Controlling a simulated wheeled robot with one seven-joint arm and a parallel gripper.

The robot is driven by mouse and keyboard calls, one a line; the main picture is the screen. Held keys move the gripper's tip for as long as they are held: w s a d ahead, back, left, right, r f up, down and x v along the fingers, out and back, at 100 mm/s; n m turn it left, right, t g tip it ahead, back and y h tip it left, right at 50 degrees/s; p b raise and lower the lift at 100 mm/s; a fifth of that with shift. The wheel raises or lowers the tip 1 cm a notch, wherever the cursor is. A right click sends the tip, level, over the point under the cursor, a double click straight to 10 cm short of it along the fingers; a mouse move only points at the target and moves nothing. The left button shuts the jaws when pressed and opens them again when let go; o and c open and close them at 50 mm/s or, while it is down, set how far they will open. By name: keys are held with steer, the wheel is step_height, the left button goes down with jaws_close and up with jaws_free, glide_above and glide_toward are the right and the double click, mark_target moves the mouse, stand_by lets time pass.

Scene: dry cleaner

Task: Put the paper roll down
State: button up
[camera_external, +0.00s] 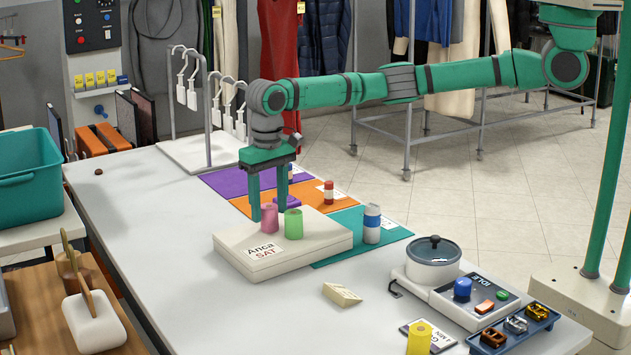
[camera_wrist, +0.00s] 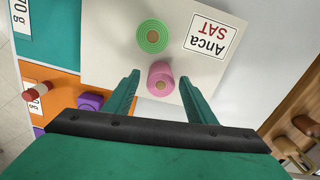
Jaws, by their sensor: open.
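A pink paper roll (camera_external: 269,219) stands upright on a flat white box (camera_external: 325,241) labelled "Anca SAT". A green paper roll (camera_external: 293,224) stands upright just beside it on the same box. In the wrist view the pink roll (camera_wrist: 161,79) lies between my fingertips, with a gap on each side, and the green roll (camera_wrist: 153,37) is beyond it. My gripper (camera_external: 268,205) points down over the box, open, its fingers either side of the pink roll. A yellow paper roll (camera_external: 419,339) stands at the table's front, by a small card.
A lidded pot (camera_external: 433,262) and a wedge (camera_external: 342,294) are to the right.

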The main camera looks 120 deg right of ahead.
mark_target(269, 206)
step_height(269, 206, up, 11)
stand_by(0.4)
